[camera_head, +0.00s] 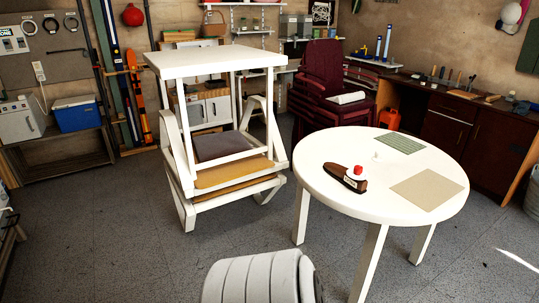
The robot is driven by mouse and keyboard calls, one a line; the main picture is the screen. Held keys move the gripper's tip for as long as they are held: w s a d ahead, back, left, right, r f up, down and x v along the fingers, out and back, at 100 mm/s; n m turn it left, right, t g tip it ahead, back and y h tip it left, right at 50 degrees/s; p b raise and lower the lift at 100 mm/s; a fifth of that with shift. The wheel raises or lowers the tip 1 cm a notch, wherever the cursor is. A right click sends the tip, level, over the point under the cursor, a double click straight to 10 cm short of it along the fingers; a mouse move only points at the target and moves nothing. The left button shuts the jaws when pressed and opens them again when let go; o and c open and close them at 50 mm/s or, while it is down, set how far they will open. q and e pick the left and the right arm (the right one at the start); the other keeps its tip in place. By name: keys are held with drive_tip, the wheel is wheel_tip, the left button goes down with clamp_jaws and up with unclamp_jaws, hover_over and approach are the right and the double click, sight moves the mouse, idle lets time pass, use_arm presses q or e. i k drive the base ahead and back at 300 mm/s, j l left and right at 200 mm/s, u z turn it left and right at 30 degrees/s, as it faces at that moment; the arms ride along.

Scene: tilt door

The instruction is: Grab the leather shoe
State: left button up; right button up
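I cannot make out a leather shoe for certain in the head view. A small dark brown item (346,178) with a white and red top lies on the white round table (330,158), near its left front edge. It looks more like a toy boat than a shoe. Neither of my grippers is in view.
Left of the table stand stacked white chairs (205,175) under a small white square table (215,60). Two flat mats (427,190) lie on the round table. A dark workbench (470,130) lines the right wall. Grey floor (110,225) is clear at front left.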

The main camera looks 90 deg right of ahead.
sight(358, 184)
drive_tip(key=z, duration=3.35)
drive_tip(key=i+l, duration=0.15)
drive_tip(key=i, duration=0.2)
